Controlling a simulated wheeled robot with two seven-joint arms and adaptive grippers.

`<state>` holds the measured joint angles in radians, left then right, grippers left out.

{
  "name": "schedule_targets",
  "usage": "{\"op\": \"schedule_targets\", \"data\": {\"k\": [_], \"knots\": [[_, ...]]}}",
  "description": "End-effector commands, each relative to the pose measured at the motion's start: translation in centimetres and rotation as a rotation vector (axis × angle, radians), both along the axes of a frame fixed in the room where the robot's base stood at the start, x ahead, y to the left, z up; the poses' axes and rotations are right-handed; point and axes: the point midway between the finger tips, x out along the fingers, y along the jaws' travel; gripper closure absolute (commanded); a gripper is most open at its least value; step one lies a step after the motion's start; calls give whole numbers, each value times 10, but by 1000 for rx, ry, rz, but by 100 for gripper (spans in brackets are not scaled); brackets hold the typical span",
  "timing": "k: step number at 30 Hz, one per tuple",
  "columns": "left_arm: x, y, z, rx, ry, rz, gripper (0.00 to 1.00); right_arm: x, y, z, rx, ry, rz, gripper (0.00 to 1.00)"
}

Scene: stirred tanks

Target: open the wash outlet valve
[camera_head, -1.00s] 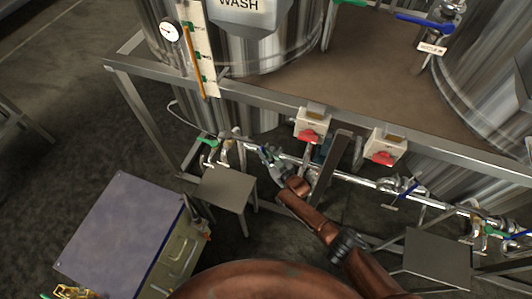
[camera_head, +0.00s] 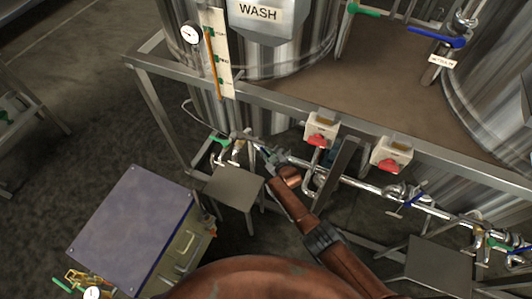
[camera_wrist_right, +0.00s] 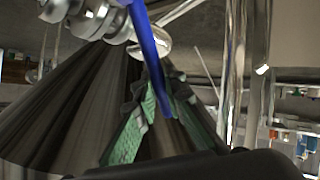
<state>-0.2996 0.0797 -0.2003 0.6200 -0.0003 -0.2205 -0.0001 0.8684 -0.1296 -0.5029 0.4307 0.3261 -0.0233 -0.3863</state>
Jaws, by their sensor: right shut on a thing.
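The wash tank (camera_head: 285,50) stands at the top, with a sign reading WASH (camera_head: 261,12). A metal pipe (camera_head: 345,180) with valves runs low below the steel frame. My right gripper (camera_head: 272,156) is at this pipe, below and left of the left red-knobbed box. In the right wrist view, its green-padded fingers (camera_wrist_right: 160,95) are shut on a long blue valve handle (camera_wrist_right: 148,40). The handle runs up from the fingers towards a shiny metal valve body (camera_wrist_right: 95,20). In the head view, the gripper mostly hides the handle. My left gripper is not in view.
Two boxes with red knobs (camera_head: 319,141) (camera_head: 392,167) hang on the frame rail (camera_head: 270,100). A green-handled valve (camera_head: 222,140) is left of the gripper. A small metal stool (camera_head: 234,187) and a purple-topped cabinet (camera_head: 130,225) stand in front. Another blue-handled valve (camera_head: 411,204) is farther right.

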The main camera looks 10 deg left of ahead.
Motion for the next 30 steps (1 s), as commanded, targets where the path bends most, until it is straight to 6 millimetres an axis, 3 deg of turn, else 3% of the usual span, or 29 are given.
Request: {"op": "schedule_targets", "data": {"k": [5,6,14,30], "knots": [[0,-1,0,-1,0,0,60,-2,0,-2,-1,4,1,100],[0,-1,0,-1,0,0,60,-2,0,-2,-1,4,1,89],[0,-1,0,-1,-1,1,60,-1,0,-1,1,2,0,72],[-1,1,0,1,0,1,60,-9,0,1,8,5,6,72]]}}
